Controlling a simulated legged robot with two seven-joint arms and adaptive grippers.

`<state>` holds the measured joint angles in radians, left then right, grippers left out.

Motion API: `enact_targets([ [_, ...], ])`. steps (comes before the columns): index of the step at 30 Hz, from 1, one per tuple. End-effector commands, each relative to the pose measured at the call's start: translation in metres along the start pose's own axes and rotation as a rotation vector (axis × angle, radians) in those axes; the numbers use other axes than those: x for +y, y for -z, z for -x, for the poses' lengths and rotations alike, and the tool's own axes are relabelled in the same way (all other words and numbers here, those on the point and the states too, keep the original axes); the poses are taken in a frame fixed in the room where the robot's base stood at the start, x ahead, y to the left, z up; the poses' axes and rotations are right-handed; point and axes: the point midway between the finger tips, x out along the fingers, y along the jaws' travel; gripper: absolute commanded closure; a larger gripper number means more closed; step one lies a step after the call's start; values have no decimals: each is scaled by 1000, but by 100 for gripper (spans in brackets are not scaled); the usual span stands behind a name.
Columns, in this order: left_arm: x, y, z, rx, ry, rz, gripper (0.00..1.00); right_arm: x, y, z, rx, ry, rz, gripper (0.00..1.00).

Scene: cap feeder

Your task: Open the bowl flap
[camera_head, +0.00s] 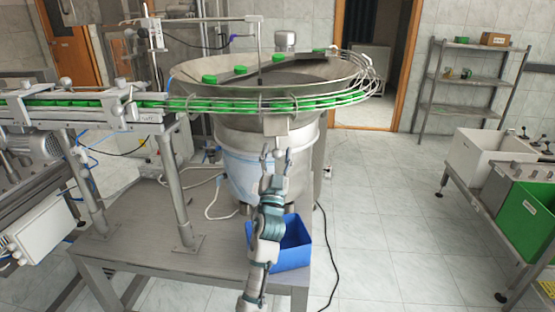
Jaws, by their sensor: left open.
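The metal feeder bowl (215,72) stands on a steel drum, with a few green caps on its inner ledge and a row of green caps along its outer track. A small pale plate (276,126), which looks like the bowl flap, hangs below the bowl's front rim; I cannot tell whether it is open or shut. My left gripper (276,155) points up just below this plate, in front of the drum. Its fingers are apart with nothing between them, and it appears clear of the plate. My right gripper is not in view.
A blue bin (295,245) sits on the metal table (135,255) below the bowl, partly behind my left arm. A conveyor (70,105) with green caps runs in from the left. A white crate (475,155) and a green crate (528,215) stand at the right. The middle-right floor is clear.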

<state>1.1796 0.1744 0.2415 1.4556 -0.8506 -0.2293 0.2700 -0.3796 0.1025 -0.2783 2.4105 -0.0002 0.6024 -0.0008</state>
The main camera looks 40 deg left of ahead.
Motion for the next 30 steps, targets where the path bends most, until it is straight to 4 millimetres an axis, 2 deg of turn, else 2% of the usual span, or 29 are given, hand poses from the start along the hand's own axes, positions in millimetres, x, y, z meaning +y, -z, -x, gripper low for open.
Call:
enact_targets([
  [5, 1, -2, 20, -1, -2, 0, 43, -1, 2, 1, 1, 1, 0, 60],
  [12, 3, -3, 74, -3, -3, 1, 43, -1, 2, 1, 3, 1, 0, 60],
  [18, 3, -3, 108, -3, -2, 1, 43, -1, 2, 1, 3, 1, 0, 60],
  [22, 2, -3, 117, -2, -1, 0, 43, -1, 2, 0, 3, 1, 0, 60],
  [30, 2, -3, 119, -2, -1, 0, 43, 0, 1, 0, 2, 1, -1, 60],
])
